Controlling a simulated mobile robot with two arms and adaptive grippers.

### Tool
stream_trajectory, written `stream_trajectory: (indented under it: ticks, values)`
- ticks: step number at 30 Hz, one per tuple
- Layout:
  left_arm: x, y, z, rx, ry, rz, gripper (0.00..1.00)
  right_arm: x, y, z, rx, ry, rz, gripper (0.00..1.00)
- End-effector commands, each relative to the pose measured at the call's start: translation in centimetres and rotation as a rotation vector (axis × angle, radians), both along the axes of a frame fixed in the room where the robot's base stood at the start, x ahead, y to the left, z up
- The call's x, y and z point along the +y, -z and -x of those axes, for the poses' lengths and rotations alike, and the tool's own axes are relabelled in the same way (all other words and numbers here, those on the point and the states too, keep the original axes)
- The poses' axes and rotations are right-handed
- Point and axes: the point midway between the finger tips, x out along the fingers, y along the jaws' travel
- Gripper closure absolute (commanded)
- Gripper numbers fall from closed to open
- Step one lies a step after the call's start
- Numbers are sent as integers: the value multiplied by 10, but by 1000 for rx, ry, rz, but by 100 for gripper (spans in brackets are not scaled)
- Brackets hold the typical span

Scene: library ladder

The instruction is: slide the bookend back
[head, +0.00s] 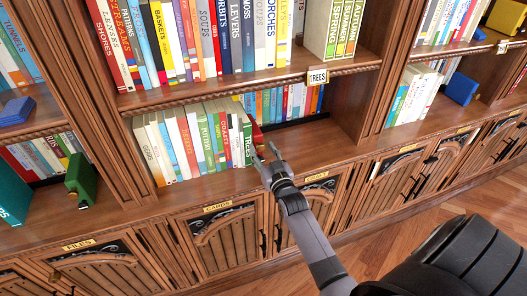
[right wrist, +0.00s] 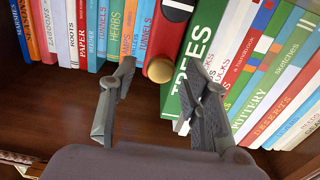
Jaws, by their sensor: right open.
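The red bookend (head: 257,136) stands on the middle lower shelf, against the right end of a row of books, beside the green TREES book (head: 248,146). In the right wrist view the red bookend (right wrist: 172,32) has a gold knob (right wrist: 159,69) at its near end and stands left of the TREES book (right wrist: 196,66). My right gripper (head: 265,154) is open and empty in front of the bookend. In the right wrist view its fingers (right wrist: 158,76) are spread to either side of the knob; the right finger overlaps the TREES book. Contact cannot be told. My left gripper is not in view.
Bare shelf (head: 310,137) lies right of the bookend, with a back row of books (head: 285,103) behind. The upper shelf edge with a TREES label (head: 318,76) is above. Green (head: 82,178) and blue (head: 462,88) bookends stand in neighbouring bays.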

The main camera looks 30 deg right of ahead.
Motion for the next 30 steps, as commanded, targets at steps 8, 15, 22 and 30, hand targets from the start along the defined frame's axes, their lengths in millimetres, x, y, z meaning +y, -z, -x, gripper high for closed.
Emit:
stream_trajectory:
  ticks: [8,15,22,30]
  values:
    - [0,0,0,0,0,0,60,0,0,0,0,0,0,71]
    - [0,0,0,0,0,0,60,0,0,0,0,0,0,87]
    - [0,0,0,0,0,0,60,0,0,1,0,0,0,100]
    - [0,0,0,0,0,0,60,0,0,1,1,0,0,100]
